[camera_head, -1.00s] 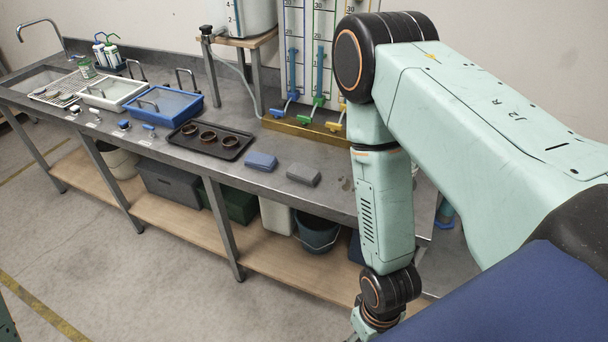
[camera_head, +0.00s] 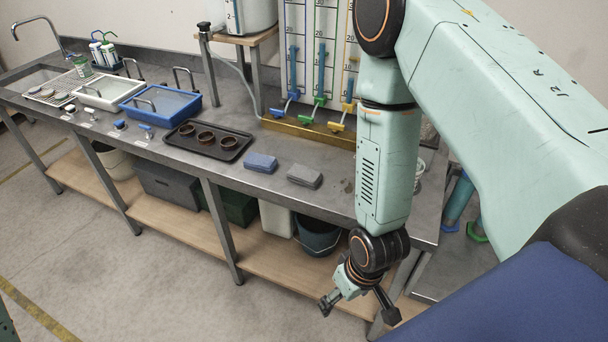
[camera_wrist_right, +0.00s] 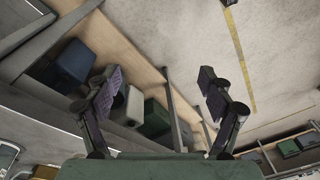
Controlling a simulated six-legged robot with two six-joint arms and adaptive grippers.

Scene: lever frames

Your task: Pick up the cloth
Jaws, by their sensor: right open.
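A small blue folded-looking pad (camera_head: 260,163) and a grey one (camera_head: 304,176) lie side by side, apart, near the front edge of the metal bench (camera_head: 340,160). Either could be the cloth; I cannot tell which. My right gripper (camera_head: 358,308) hangs in front of the bench, below its top and nearer to me, apart from both pads. Its fingers are spread and empty. In the right wrist view the open fingers (camera_wrist_right: 160,78) have nothing between them but the shelf and floor beyond. Neither pad is clear in that view. My left gripper is out of view.
A black tray (camera_head: 241,147) with three dark rings sits left of the pads. Blue (camera_head: 190,107) and white (camera_head: 82,98) basins stand further left. A board with coloured tubes and valves (camera_head: 320,65) stands behind. Bins and a bucket (camera_head: 318,236) fill the lower shelf (camera_head: 180,219).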

